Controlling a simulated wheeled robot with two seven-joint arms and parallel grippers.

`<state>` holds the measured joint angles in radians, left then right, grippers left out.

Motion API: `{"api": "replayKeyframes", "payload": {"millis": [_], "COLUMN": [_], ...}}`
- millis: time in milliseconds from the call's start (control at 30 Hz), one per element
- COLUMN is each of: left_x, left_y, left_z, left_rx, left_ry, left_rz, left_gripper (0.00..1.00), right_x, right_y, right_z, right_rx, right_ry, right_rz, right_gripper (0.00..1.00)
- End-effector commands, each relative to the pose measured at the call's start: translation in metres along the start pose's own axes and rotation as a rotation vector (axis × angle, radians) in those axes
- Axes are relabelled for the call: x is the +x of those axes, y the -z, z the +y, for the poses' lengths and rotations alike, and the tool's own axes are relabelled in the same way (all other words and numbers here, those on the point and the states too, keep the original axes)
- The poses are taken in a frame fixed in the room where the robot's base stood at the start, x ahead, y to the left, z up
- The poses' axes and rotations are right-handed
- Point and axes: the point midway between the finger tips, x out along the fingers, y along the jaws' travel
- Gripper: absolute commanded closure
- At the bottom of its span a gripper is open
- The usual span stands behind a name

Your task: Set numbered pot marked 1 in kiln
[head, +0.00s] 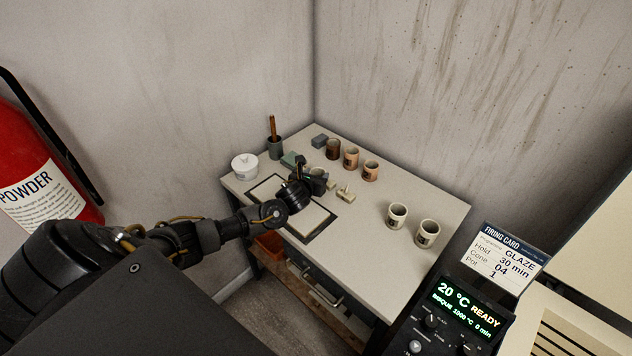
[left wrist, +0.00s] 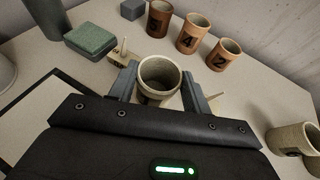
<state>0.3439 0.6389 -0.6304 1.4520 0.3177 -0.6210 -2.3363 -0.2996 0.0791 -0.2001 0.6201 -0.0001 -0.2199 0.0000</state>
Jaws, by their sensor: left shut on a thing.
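My left gripper (head: 318,180) is over the far left part of the worktable. In the left wrist view its two fingers (left wrist: 158,88) are shut on a cream cylindrical pot (left wrist: 158,76), one on each side. The pot's open mouth faces the camera; its dark mark is mostly hidden by the gripper body, so I cannot read its number. In the head view the arm and gripper largely hide this pot. A cream cabinet at the right edge (head: 590,240), beside a control panel (head: 455,310), appears to be the kiln; its inside is not visible. My right gripper is not in view.
A firing card (head: 509,257) reads Pot 1.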

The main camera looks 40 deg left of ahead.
Motion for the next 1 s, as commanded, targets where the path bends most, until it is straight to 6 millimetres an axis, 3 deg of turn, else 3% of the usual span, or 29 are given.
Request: {"api": "replayKeyframes", "payload": {"millis": [200,600,633,767,1000], "left_x": [0.008,0.010,0.010,0.010,0.010], "left_y": [0.023,0.029,0.028,0.028,0.028], "left_z": [-0.001,-0.001,-0.001,-0.001,-0.001], "left_rx": [-0.001,0.001,0.001,0.001,0.001], "left_ry": [0.000,0.000,0.000,0.000,0.000], "left_rz": [0.003,0.002,0.003,0.003,0.003], "left_gripper": [0.76,0.76,0.48,0.31,0.30], "right_x": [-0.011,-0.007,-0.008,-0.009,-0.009], "right_y": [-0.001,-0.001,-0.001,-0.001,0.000], "right_z": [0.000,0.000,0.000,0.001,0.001], "right_rx": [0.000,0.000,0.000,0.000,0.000], "right_ry": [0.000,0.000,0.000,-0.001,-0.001], "right_rz": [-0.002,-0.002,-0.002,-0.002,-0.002], "right_gripper": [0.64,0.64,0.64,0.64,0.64]}}
